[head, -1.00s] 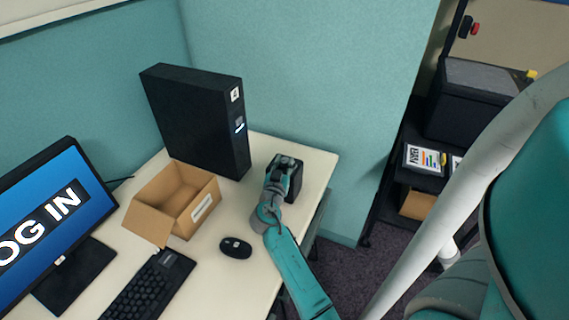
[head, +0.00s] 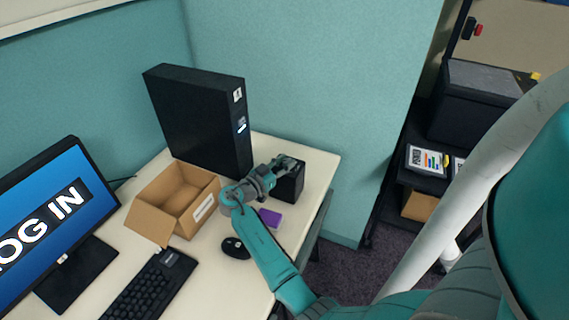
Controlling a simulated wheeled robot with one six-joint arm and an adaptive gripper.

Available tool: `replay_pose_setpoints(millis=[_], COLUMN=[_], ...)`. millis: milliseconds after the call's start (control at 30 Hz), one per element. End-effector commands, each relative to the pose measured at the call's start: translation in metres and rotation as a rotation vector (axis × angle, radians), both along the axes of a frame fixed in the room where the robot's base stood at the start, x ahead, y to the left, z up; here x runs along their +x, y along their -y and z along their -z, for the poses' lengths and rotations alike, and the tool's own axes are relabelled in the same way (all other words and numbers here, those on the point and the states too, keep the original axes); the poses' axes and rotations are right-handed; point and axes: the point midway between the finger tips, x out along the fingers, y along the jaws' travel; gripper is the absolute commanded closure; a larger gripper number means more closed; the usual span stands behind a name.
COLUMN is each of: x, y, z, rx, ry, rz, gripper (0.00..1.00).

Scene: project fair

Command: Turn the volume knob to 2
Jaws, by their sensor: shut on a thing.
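A small black speaker box (head: 291,187) stands near the right end of the desk. My gripper (head: 287,166) reaches in from the left and is shut at the upper part of the box, where the volume knob would be. The knob, its pointer and any numbers are hidden behind the gripper or too small to read. My wrist and teal forearm come up from the lower right and bend over the desk in front of the box.
A tall black computer tower (head: 199,115) stands behind and left. An open cardboard box (head: 169,208), a mouse (head: 235,248), a keyboard (head: 150,290) and a monitor (head: 50,225) fill the left. A purple item (head: 270,217) lies by my forearm. The teal partition (head: 310,90) is behind.

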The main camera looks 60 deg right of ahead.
Motion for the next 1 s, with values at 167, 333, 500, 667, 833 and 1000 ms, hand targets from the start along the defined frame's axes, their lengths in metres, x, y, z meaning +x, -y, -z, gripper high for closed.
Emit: replay_pose_setpoints(millis=[167, 333, 500, 667, 833, 1000], x=[0.0, 0.0, 0.0, 0.0, 0.002, 0.008], y=[0.0, 0.0, 0.0, 0.0, -0.006, -0.031], z=[0.001, 0.001, 0.001, 0.001, 0.001, 0.0], rx=[0.001, 0.002, 0.002, 0.001, 0.001, 0.0], ry=[-0.002, -0.001, -0.001, -0.001, -0.001, -0.001], rz=[0.001, 0.0, 0.0, 0.0, -0.002, -0.005], gripper=[1.0, 0.63, 0.43, 0.43, 0.43, 0.43])
